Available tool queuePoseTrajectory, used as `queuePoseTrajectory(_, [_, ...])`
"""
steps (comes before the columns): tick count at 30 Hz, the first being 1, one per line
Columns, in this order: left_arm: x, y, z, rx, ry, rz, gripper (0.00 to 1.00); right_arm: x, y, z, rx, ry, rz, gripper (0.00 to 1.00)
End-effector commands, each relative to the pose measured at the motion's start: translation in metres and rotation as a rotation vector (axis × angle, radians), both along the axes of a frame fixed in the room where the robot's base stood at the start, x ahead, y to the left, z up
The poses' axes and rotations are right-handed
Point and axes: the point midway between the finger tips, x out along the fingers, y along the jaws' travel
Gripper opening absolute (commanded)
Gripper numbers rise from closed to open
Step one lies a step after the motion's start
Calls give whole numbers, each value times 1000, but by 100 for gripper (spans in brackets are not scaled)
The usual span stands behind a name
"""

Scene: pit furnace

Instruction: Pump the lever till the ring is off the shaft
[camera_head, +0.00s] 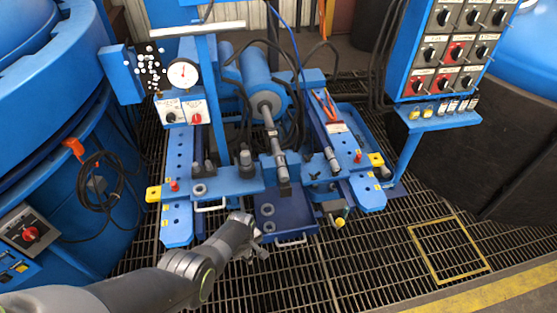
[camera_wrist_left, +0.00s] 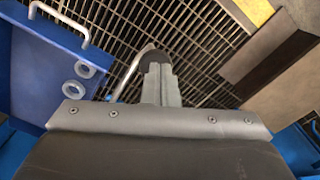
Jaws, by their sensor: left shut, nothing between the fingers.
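My left gripper (camera_head: 262,254) reaches in from the lower left in the head view, by the front left corner of the blue tray. In the left wrist view its fingers (camera_wrist_left: 160,82) are shut and empty. A curved metal bar with a dark end (camera_wrist_left: 129,75), likely the lever, runs beside and partly behind them; I cannot tell whether they touch. In the head view my wrist hides that spot. The horizontal shaft (camera_head: 278,152) extends from the blue cylinder (camera_head: 262,85) toward a dark block. I cannot make out the ring on it. My right gripper is not in view.
The blue tray (camera_head: 293,212) holds two grey rings (camera_head: 268,228) and has a front handle. A pressure gauge (camera_head: 183,73) stands at the back left. A switch panel (camera_head: 455,50) stands at the right. A blue tank (camera_head: 50,130) bounds the left. Grating (camera_head: 370,265) in front is clear.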

Motion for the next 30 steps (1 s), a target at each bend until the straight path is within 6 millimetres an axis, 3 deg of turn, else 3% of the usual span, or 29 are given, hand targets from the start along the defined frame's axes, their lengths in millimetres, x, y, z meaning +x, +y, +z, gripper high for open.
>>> queuePoseTrajectory(7, [2,1,14,0,1,0,0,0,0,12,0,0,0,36])
queuePoseTrajectory(22, [22,7,103,-1,1,0,0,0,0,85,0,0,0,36])
queuePoseTrajectory(30, [25,7,108,-1,2,0,0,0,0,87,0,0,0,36])
